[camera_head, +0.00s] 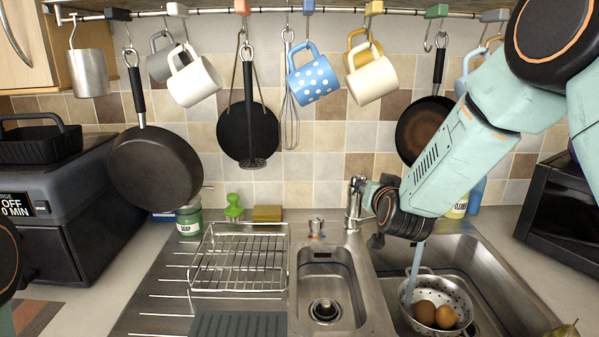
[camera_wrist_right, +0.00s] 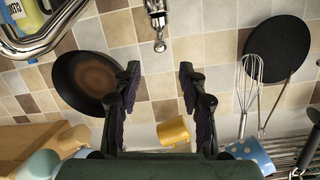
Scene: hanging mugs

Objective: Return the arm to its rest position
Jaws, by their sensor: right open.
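My right arm (camera_head: 455,150) comes in from the right over the sink. Its gripper (camera_head: 376,190) is in front of the tiled wall, near the tap, partly hidden by my wrist. In the right wrist view the gripper (camera_wrist_right: 157,82) is open, with nothing between its fingers. The hanging mugs are a white mug (camera_head: 194,82), a grey mug (camera_head: 160,62), a blue dotted mug (camera_head: 314,82), a cream mug (camera_head: 372,80) and a yellow mug (camera_head: 355,44). The yellow mug (camera_wrist_right: 173,132) shows beyond the fingers in the wrist view. My left gripper is out of view.
A tap (camera_head: 354,205) stands behind the sink. A colander (camera_head: 452,298) with round brown items sits in the right basin. A dish rack (camera_head: 240,262) stands left of the sink. Pans (camera_head: 155,170) and a whisk (camera_head: 289,105) hang from the rail (camera_head: 230,10).

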